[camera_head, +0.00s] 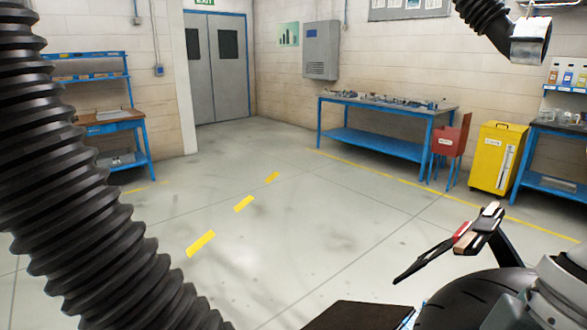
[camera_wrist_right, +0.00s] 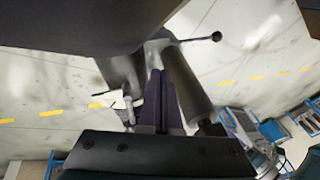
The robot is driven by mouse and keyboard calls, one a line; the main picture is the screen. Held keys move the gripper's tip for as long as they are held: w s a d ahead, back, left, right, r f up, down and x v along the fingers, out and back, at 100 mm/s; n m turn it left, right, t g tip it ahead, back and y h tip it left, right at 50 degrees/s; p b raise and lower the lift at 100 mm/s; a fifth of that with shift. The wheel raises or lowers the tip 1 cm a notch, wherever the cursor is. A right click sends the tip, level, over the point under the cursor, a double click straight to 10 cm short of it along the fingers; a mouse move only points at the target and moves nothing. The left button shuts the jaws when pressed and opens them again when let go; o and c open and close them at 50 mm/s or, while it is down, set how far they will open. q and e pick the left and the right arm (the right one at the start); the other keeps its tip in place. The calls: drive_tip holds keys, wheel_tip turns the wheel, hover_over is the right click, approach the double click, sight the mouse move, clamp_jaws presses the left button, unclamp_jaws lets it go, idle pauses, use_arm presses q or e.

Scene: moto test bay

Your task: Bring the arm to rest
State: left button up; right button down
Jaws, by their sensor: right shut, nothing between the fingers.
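My right gripper (camera_wrist_right: 155,75) shows in the right wrist view. Its two dark purplish fingers are together, with nothing seen between them. A grey cylinder (camera_wrist_right: 187,85) lies just right of the fingers, and a black ball-ended lever (camera_wrist_right: 210,37) sticks out above it. A large dark rounded shape (camera_wrist_right: 90,22) fills the top of that view; I cannot tell what it is. Whether the fingers touch any of these is unclear. Neither gripper shows in the head view, and my left gripper is in no view.
A thick black ribbed hose (camera_head: 80,180) crosses the left. Another ribbed piece with a metal end (camera_head: 528,45) hangs top right. A blue bench (camera_head: 375,145) and yellow bin (camera_head: 497,160) stand behind; mid-floor is clear.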

drive_tip(key=s+a+f+m+t, duration=0.2)
drive_tip(key=s+m+t, duration=0.1)
drive_tip(key=s+m, duration=0.15)
drive_tip(key=s+d+r+m+t+h+p, duration=0.2)
drive_tip(key=s+d+r+m+h, duration=0.15)
drive_tip(key=s+d+m, duration=0.2)
wheel_tip(320, 180, up, 32)
drive_tip(key=w+p, duration=0.1)
drive_tip(key=p, duration=3.1)
drive_tip(key=shift+d+r+p, duration=0.2)
drive_tip(key=shift+p, duration=0.2)
drive_tip(key=shift+w, duration=0.1)
